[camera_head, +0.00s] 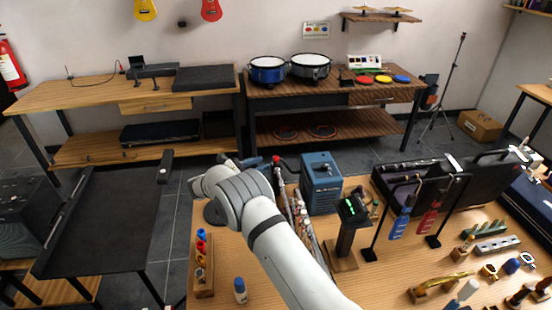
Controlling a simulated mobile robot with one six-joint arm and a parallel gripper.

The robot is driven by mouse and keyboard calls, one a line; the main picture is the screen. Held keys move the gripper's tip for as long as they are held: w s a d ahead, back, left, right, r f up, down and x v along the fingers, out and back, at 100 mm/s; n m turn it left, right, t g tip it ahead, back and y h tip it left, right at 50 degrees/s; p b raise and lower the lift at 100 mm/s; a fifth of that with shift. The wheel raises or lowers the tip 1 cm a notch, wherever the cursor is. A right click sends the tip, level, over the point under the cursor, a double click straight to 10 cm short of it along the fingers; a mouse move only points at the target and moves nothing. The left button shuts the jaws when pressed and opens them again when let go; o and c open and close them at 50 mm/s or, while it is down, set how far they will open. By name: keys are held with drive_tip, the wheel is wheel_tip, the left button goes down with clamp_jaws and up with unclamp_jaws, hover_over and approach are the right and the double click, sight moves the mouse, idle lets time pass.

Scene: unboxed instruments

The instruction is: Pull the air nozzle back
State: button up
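A blue boxy unit (321,184), which looks like an air compressor, stands on the near wooden table right of my arm. A small red-tipped dark part (277,161) shows at its upper left, beside my arm. A blue piece (252,162) shows just behind my arm's bend. I cannot tell which of these, if either, is the air nozzle. My grey-white arm reaches up from the bottom middle and bends left over the table's back-left corner. My gripper's fingers are hidden behind the arm, so their state and any contact do not show.
Silver flute-like instruments (305,222) stand close right of my arm. A dark stand with a green display (352,208) and hanging blue (400,223) and red tools are further right. A wooden rack (204,279) and blue-capped bottle (240,290) stand left of my arm.

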sight(276, 157)
drive_tip(key=p+x, duration=0.2)
drive_tip(key=x, duration=0.5)
drive_tip(key=shift+d, duration=0.15)
drive_tip(key=shift+c, duration=0.3)
clamp_jaws()
